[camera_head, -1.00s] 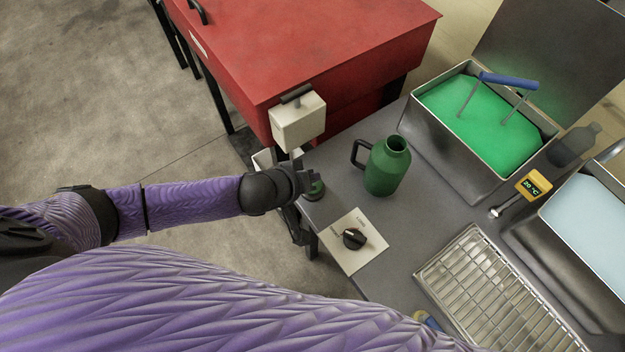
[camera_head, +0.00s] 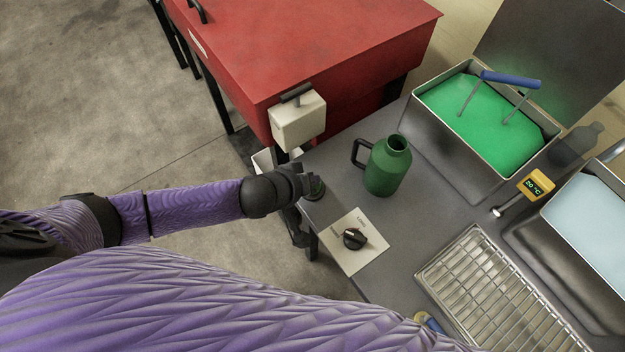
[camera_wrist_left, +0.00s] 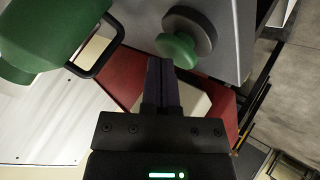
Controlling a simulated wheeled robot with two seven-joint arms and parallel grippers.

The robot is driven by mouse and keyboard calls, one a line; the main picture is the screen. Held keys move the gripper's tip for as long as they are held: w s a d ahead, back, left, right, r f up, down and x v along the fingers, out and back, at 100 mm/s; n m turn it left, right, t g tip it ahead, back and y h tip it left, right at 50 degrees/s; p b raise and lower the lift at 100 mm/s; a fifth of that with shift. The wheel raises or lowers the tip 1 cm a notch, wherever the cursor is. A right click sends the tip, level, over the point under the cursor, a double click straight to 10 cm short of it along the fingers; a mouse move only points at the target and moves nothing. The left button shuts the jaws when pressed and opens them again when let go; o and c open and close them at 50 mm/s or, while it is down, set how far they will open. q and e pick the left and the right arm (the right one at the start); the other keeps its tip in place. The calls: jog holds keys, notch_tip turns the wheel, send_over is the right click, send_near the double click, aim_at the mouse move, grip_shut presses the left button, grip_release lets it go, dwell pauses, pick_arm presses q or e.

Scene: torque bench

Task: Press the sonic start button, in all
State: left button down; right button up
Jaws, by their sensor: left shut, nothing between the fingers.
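The green mushroom-shaped start button (camera_head: 317,188) sits on a dark round base near the left corner of the grey bench. In the left wrist view the button (camera_wrist_left: 177,48) shows just beyond the fingertips. My left gripper (camera_head: 306,181) is shut and empty, right beside the button and partly covering it in the head view. In the left wrist view the closed fingertips (camera_wrist_left: 161,64) overlap the button's lower edge. I cannot tell whether they touch it. My right gripper is not in view.
A green jug (camera_head: 388,168) stands close to the button. A plate with a black knob (camera_head: 354,238) lies nearer. A red cabinet (camera_head: 310,45) with a pale box (camera_head: 298,122) stands behind. A green-filled tank (camera_head: 480,120) and wire rack (camera_head: 490,295) are to the right.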

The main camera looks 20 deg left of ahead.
pick_arm(q)
jog(key=shift+f+b, duration=0.3)
jog(key=shift+f, duration=0.15)
jog(key=shift+r, duration=0.1)
dwell(0.5)
jog(key=shift+r+p, duration=0.95)
jog(key=shift+p, duration=0.2)
notch_tip(320, 180, up, 5)
jog(key=p, duration=0.5)
jog(key=shift+r, duration=0.1)
